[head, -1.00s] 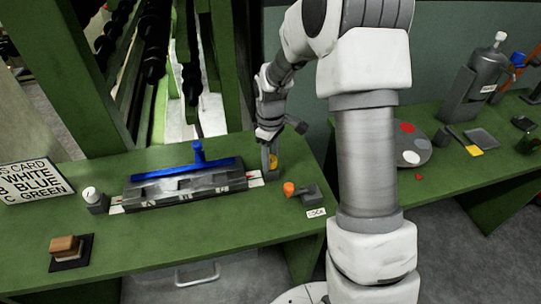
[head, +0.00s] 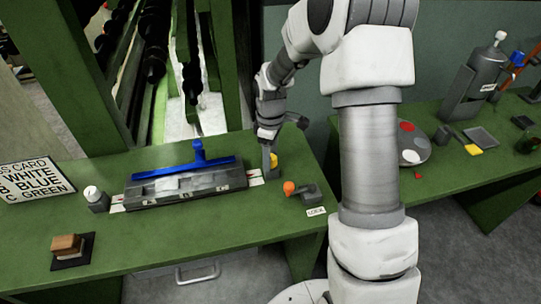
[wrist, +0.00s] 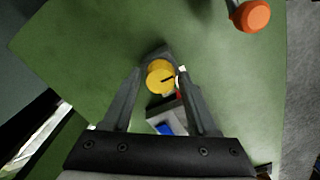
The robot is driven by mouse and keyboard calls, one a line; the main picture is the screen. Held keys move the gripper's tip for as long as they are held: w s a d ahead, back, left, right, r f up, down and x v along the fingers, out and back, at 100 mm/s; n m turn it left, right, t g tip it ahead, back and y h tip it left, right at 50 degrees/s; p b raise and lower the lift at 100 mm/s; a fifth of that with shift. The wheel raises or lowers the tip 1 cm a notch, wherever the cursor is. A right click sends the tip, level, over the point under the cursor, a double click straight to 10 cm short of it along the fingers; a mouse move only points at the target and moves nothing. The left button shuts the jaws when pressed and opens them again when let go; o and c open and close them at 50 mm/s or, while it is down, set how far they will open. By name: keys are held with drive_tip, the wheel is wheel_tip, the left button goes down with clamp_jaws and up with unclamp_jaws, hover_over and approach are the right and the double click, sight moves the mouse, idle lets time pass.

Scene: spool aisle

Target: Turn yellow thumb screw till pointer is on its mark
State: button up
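The yellow thumb screw (wrist: 160,77) shows in the wrist view with a dark line across its face. My gripper (wrist: 162,82) is open, with one finger on each side of the screw. A gap shows at the left finger; whether the right finger touches is unclear. A small white part and a red part (wrist: 179,95) lie beside the screw, partly hidden by the right finger. I cannot tell which one is the mark.
An orange knob on a grey base (head: 290,188) stands just right of the fixture, near a label (head: 316,211). A blue handled bar (head: 198,160) lies on the fixture. A white-topped knob (head: 91,193) and a brown block (head: 67,244) are left. The bench front is mostly clear.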

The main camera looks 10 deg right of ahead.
drive_tip(key=shift+o, duration=1)
wheel_tip(320, 180, up, 17)
drive_tip(key=p, duration=0.1)
drive_tip(key=shift+r+p, duration=0.2)
drive_tip(key=shift+p, duration=0.15)
drive_tip(key=s+r+m+t, duration=0.2)
drive_tip(key=s+r+m, duration=0.15)
drive_tip(key=s, duration=0.35)
drive_tip(key=s+r+m+t, duration=0.1)
drive_tip(key=s+r+m, duration=0.1)
drive_tip(key=s+r, duration=0.35)
drive_tip(key=s+f+m+t, duration=0.1)
drive_tip(key=s+m, duration=0.4)
drive_tip(key=s, duration=0.7)
drive_tip(key=shift+a+m+t, duration=0.25)
drive_tip(key=shift+m+t, duration=0.1)
drive_tip(key=shift+t, duration=0.45)
